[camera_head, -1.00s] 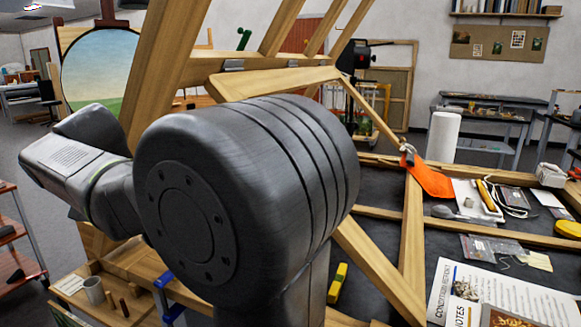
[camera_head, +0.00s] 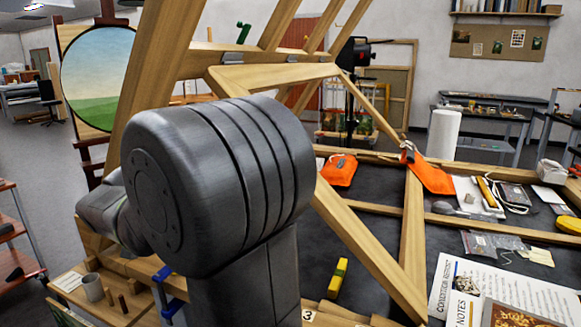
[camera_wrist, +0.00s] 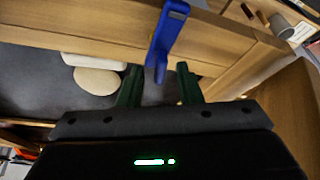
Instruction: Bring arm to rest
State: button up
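My arm's large dark grey joint fills the middle left of the head view, in front of the wooden frame (camera_head: 270,78). My gripper is hidden behind it there. In the wrist view my gripper (camera_wrist: 158,85) shows two dark green fingers set well apart, with nothing seen held between them. A blue clamp (camera_wrist: 165,40) on a wooden beam (camera_wrist: 110,25) appears beyond and between the fingers. Whether the fingers touch it I cannot tell.
Wooden beams rise close around my arm. A dark work table (camera_head: 375,230) carries an orange cloth (camera_head: 432,177), papers (camera_head: 500,290) and a yellow-and-black tool (camera_head: 339,278). A pale rounded object (camera_wrist: 97,81) lies left of my fingers. A round landscape painting (camera_head: 98,80) stands at left.

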jog(key=n+y, duration=0.1)
jog(key=n, duration=0.3)
jog(key=shift+d+y, duration=0.1)
jog(key=shift+y, duration=0.3)
jog(key=shift+w+d+n+g+y, duration=0.1)
jog(key=shift+n+g+y, duration=0.25)
jog(key=shift+n, duration=0.8)
jog(key=shift+w+n+g+y, duration=0.1)
jog(key=shift+n+g+y, duration=0.2)
jog(key=shift+n, duration=0.85)
jog(key=shift+s+d, duration=0.1)
